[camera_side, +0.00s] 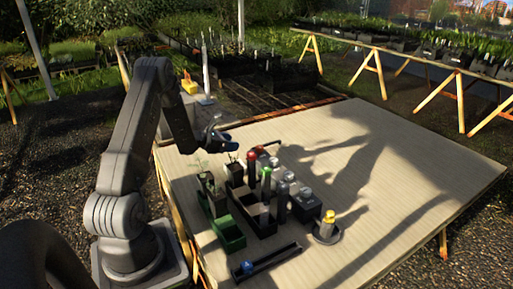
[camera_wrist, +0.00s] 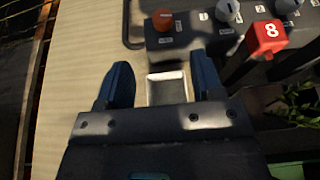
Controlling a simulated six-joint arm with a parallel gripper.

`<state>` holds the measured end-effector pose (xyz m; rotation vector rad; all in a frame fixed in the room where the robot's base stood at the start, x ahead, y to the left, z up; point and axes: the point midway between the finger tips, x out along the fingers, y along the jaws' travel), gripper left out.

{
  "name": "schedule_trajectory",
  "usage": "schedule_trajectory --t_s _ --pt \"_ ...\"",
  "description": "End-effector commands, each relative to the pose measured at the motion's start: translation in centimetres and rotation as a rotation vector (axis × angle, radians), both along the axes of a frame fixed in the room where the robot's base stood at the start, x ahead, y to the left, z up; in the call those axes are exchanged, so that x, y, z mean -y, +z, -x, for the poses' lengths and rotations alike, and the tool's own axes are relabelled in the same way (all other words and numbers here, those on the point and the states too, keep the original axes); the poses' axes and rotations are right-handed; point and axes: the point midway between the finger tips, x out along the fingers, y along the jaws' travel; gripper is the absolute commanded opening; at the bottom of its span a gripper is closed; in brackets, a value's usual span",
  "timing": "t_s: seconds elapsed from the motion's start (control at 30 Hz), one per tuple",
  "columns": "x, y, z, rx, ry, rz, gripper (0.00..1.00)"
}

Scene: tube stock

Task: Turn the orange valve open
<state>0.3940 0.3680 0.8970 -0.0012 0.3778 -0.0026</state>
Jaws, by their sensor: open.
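The orange valve (camera_wrist: 163,20) is a round knob on a dark panel (camera_wrist: 190,38), at the top of the wrist view. In the side view the orange valve (camera_side: 260,151) shows small at the panel's far end. My gripper (camera_wrist: 163,72) is open, with its two dark blue fingers apart and nothing held. In the wrist view the orange knob lies beyond the fingertips, apart from them. In the side view my gripper (camera_side: 232,146) is above the far end of the table, left of the orange valve.
Grey knobs (camera_wrist: 229,11) share the panel. A red-capped tube (camera_wrist: 268,37) marked 8 stands nearby. A pale square piece (camera_wrist: 167,87) lies between the fingers in view. A green-capped tube (camera_side: 266,171), green tray (camera_side: 229,235) and yellow-topped object (camera_side: 327,222) stand nearer. The table's right is clear.

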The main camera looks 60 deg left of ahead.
Motion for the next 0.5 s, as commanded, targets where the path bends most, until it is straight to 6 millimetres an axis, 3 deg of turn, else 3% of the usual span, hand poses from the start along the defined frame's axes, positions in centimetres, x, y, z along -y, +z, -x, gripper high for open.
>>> schedule_trajectory --t_s 0.23,0.5 --pt "-0.4 -0.6 -0.2 -0.016 -0.054 -0.001 0.61" --pt "-0.1 -2.4 -4.6 -0.015 -0.055 -0.001 0.61"
